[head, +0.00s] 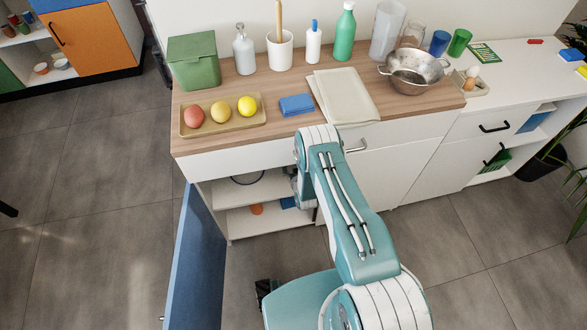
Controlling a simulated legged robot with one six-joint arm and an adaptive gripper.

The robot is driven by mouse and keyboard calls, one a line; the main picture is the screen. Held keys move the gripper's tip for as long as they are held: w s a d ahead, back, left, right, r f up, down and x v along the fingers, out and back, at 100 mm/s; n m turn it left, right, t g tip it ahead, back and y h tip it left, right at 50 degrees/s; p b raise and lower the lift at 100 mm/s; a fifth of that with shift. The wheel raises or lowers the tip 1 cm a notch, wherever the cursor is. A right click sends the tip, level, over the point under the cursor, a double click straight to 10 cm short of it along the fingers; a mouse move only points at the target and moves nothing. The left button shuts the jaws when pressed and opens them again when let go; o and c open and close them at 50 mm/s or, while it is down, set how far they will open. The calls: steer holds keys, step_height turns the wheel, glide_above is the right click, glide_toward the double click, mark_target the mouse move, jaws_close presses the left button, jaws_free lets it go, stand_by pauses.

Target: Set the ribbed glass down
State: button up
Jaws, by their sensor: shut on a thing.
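My arm reaches forward and down to the open lower cabinet. My gripper (303,186) shows only as a small grey part beside the arm, in front of the shelves. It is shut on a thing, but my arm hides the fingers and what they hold. I cannot make out a ribbed glass in it. A clear glass (413,35) stands at the back right of the wooden counter (225,85); I cannot tell if it is ribbed.
The blue cabinet door (195,262) stands open left of my arm. A blue cup (439,43) and a green cup (459,42) stand right.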

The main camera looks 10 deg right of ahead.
steer(key=shift+w+f, duration=0.25)
steer(key=shift+f, duration=0.2)
steer(key=shift+f, duration=0.1)
steer(key=o, duration=1)
steer(key=v, duration=1.2)
steer(key=shift+s, duration=0.1)
